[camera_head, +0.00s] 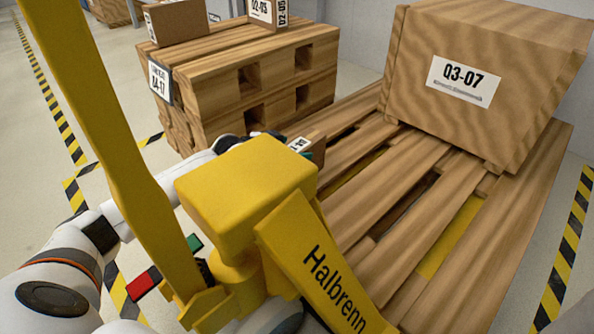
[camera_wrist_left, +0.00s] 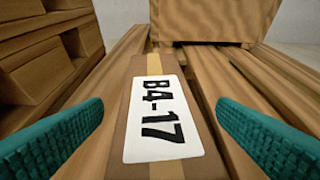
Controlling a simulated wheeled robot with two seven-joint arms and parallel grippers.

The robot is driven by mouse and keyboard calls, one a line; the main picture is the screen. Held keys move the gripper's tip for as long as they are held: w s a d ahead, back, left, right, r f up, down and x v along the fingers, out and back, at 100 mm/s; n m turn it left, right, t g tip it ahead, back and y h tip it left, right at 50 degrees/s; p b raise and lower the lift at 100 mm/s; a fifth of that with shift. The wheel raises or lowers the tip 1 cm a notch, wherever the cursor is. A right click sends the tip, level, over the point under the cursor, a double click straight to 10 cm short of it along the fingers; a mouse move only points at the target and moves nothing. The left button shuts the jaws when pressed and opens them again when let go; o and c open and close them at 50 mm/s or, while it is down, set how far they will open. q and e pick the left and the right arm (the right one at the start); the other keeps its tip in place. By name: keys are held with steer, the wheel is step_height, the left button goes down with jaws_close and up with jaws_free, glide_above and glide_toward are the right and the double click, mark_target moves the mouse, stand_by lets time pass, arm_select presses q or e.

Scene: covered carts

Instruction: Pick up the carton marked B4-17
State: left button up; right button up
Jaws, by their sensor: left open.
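The carton marked B4-17 (camera_wrist_left: 160,110) is a narrow brown box with a tan tape strip and a white label. In the left wrist view it lies on the pallet slats between the teal fingers of my left gripper (camera_wrist_left: 161,106). The fingers are open, one on each side, with a visible gap to the carton. In the head view only a corner of the carton (camera_head: 317,139) and its label show past a yellow Halbrenn pallet jack, which hides most of my left gripper. My right gripper is not in view.
The yellow pallet jack (camera_head: 245,180) stands close in front of my left arm. A large crate marked Q3-07 (camera_head: 475,110) sits on the wooden pallet (camera_head: 400,165). Stacked pallets (camera_head: 215,95) with smaller boxes stand behind at left. Striped tape marks the floor.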

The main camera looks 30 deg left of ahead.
arm_select(q)
steer(key=shift+c, duration=0.5)
jaws_close()
steer(key=shift+r, duration=0.25)
